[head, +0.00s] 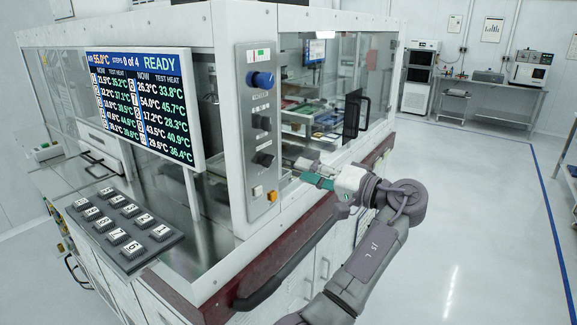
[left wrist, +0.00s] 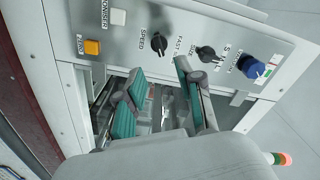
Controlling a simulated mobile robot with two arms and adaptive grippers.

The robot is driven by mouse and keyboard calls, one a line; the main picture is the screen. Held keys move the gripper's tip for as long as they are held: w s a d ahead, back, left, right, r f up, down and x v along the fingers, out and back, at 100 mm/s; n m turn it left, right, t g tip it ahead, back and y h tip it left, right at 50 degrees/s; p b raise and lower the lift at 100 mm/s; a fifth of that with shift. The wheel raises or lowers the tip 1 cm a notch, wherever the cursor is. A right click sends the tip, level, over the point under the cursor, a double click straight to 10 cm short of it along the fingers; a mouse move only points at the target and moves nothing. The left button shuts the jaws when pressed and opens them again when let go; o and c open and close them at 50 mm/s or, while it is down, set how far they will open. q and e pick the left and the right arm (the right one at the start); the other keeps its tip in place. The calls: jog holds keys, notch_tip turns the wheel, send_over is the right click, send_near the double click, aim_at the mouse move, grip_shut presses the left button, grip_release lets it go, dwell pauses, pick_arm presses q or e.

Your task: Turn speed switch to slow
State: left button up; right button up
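The speed switch (head: 263,159) is a black rotary knob low on the grey control panel in the head view. In the left wrist view the speed switch (left wrist: 160,43) sits by printed SPEED and FAST labels; I cannot tell its exact setting. My left gripper (head: 304,175) is to the right of the knob in the head view, apart from it. In the left wrist view my left gripper (left wrist: 160,67) has its green-padded fingers spread with nothing between them, and the knob lies just beyond the tips. My right gripper is not in view.
Above the speed switch are a second black knob (head: 261,122) and a blue knob (head: 262,80). Below it are a white button (head: 257,192) and an orange button (head: 272,196). A display (head: 143,105) and a keypad (head: 122,225) stand left. Open floor lies right.

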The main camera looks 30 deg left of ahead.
pick_arm(q)
jog(key=d, duration=0.2)
jog(key=shift+s+d, duration=0.15)
jog(key=shift+d, duration=0.15)
